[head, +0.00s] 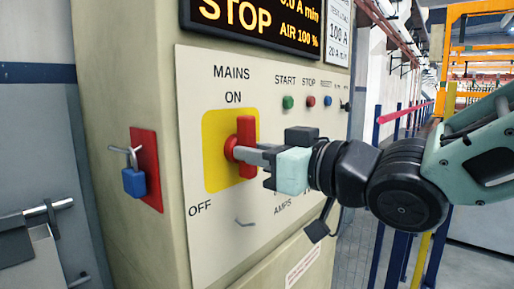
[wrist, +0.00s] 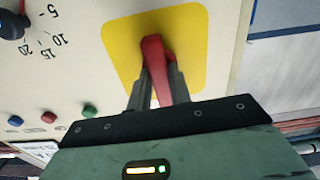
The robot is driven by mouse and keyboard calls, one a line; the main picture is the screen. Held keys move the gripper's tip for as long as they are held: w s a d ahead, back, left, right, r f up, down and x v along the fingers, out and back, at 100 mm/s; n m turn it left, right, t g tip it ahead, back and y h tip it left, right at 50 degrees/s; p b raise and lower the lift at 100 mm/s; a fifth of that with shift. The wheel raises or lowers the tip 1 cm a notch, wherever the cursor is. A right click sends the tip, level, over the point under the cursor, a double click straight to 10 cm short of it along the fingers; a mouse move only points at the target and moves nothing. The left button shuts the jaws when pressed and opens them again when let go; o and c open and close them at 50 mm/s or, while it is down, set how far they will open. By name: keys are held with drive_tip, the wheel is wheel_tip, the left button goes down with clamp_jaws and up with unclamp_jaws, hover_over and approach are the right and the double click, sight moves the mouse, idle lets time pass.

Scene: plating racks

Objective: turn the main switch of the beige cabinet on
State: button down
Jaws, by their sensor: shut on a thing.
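The beige cabinet (head: 185,250) stands in the middle of the head view. Its main switch is a red handle (head: 247,128) on a yellow plate (head: 219,172), marked MAINS, with ON above and OFF at the lower left. The handle stands upright, in line with ON. My gripper (head: 240,153) comes from the right and is shut on the red handle. In the wrist view the handle (wrist: 154,52) sits between the two fingers, over the yellow plate (wrist: 190,30). The display (head: 262,20) above reads STOP, 0.0 A min and AIR 100 %.
START, STOP and RESET buttons (head: 288,102) sit right of the switch. A blue padlock (head: 134,182) hangs on a red plate at the cabinet's left side. A grey door with a latch (head: 45,210) is at far left. Blue posts (head: 377,130) and orange framing stand at right.

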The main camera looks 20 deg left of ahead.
drive_tip(key=shift+m, duration=0.3)
idle(0.4)
drive_tip(key=c, duration=1.3)
unclamp_jaws()
drive_tip(key=b+v, duration=0.2)
drive_tip(key=v, duration=1.5)
drive_tip(key=shift+d, duration=0.15)
